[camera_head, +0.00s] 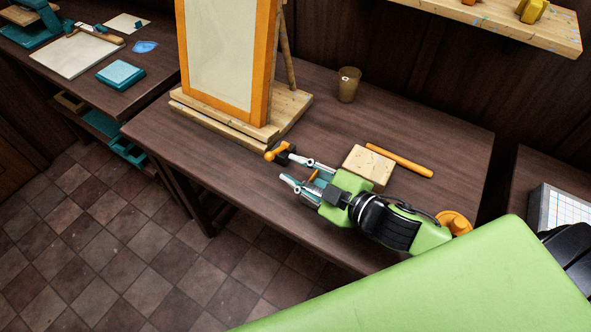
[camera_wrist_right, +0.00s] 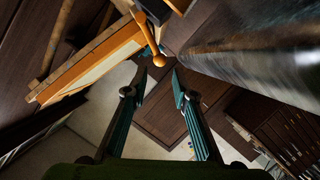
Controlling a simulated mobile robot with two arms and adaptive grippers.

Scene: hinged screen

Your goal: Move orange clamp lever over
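The orange clamp lever (camera_head: 276,151) with a round knob sits on a small dark block at the front corner of the hinged screen's wooden base (camera_head: 290,108). The orange-framed screen (camera_head: 222,60) stands upright on that base. The lever (camera_wrist_right: 150,38) also shows at the top middle of the right wrist view, beyond the fingertips. My right gripper (camera_head: 287,168) is open with nothing seen between its fingers (camera_wrist_right: 160,75). Its fingertips are close to the lever, at its right and front side. Whether a fingertip touches the dark block is unclear. My left gripper is not in view.
A pale wooden block (camera_head: 368,165) and an orange stick (camera_head: 399,159) lie just behind my right gripper. A brown cup (camera_head: 348,85) stands farther back. An orange round object (camera_head: 455,223) is partly hidden by my arm.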

